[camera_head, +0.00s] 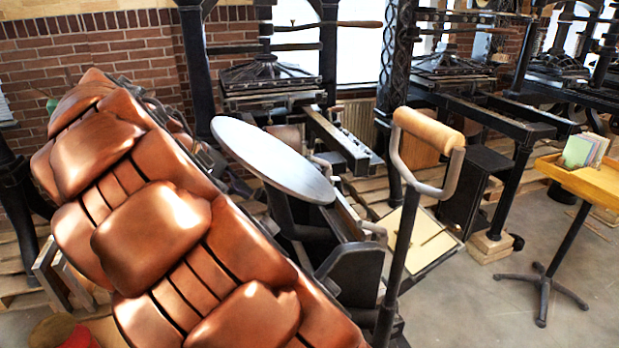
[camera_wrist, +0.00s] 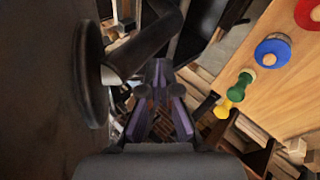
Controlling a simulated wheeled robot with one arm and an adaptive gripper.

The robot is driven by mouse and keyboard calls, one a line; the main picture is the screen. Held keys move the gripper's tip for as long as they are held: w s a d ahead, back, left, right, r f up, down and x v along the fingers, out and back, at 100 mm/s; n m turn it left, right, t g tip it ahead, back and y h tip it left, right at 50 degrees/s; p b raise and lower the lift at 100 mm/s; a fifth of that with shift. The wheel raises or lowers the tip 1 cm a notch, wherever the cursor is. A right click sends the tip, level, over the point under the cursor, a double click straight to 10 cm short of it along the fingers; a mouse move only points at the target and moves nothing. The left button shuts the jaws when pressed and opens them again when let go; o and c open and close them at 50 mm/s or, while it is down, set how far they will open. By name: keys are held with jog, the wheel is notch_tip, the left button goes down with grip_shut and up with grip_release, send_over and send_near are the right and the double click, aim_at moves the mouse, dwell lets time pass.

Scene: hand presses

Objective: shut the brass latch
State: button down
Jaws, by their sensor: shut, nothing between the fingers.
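I cannot make out the brass latch in either view. My gripper (camera_wrist: 160,98) shows in the middle of the wrist view, its dark purplish fingers drawn together with nothing between them. A small press with a round grey disc (camera_head: 272,158) and a wood-handled lever (camera_head: 428,128) stands in the middle of the head view. I cannot tell my gripper in the head view, so its distance to the press is unclear.
In the wrist view, a wooden surface with red (camera_wrist: 309,14), blue (camera_wrist: 272,52), green and yellow round pieces lies right of my gripper. A dark disc (camera_wrist: 91,75) is close on the left. A wooden-topped stand (camera_head: 585,182) is at the head view's right, with open floor (camera_head: 480,310) before it.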

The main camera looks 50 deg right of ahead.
jog(key=s+a+r+n+y+p, duration=0.1)
jog(key=s+a+r+y+p, duration=0.1)
jog(key=s+a+p, duration=0.4)
jog(key=s+a+r+y+p, duration=0.2)
jog(key=s+a+p, duration=0.4)
jog(key=s, duration=0.6)
jog(key=s+a+r+n+y+p, duration=0.1)
jog(key=s+a+r+y+p, duration=0.1)
jog(key=s+a+y+p, duration=0.2)
jog(key=s+a+p, duration=0.2)
jog(key=s+p, duration=0.2)
jog(key=s, duration=0.1)
jog(key=shift+s+a+r+n+p, duration=0.15)
jog(key=shift+s+a+n+p, duration=0.05)
jog(key=shift+a+n+p, duration=0.15)
